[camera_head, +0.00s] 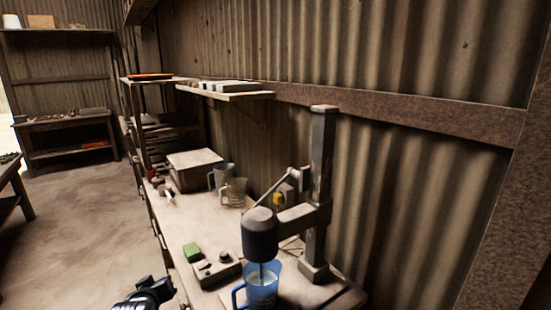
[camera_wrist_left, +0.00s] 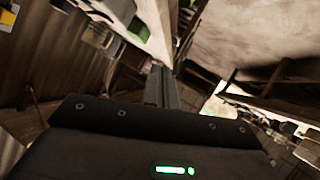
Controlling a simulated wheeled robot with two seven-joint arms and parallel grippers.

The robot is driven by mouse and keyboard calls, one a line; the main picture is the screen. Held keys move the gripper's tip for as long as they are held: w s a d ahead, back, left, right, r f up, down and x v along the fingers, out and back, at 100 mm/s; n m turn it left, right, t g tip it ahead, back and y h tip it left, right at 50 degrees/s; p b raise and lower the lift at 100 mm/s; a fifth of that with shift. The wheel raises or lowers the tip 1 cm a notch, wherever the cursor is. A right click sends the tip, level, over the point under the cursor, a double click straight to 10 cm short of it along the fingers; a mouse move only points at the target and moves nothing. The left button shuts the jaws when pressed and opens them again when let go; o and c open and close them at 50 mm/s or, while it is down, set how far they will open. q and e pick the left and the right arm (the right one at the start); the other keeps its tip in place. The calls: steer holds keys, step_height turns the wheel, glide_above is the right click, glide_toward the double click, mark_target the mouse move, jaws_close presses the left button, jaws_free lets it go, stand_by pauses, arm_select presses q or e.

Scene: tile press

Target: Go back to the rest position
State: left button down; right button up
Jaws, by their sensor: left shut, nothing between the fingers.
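My left gripper (camera_wrist_left: 161,72) shows in the left wrist view with its two grey fingers together and nothing between them. In the head view a black part of my left arm (camera_head: 148,295) shows at the bottom edge, beside the front edge of the workbench (camera_head: 190,232). It is apart from the things on the bench. My right gripper is in neither view.
A stand mixer (camera_head: 262,234) on a post holds its shaft in a blue jug (camera_head: 262,286). A control box (camera_head: 217,270), a green block (camera_head: 193,252) and clear jugs (camera_head: 235,192) stand on the bench. The floor (camera_head: 80,230) to the left is open.

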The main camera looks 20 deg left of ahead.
arm_select(q)
steer(key=s+d+f+m+g+h, duration=0.35)
steer(key=s+d+f+m, duration=0.35)
steer(key=s+d, duration=0.5)
steer(key=s+d+f+m+g+h, duration=0.3)
steer(key=s+d+f+m+g, duration=0.15)
steer(key=s+d+f, duration=0.6)
step_height(320, 180, down, 26)
steer(key=s+d+g, duration=0.1)
steer(key=s+d, duration=0.1)
steer(key=s+a+f+m+g, duration=0.1)
steer(key=s+a+f, duration=0.1)
steer(key=s+f, duration=1.1)
steer(key=s, duration=0.2)
steer(key=shift+s+a+f, duration=0.15)
steer(key=shift+s+a, duration=0.1)
steer(key=shift+s, duration=0.15)
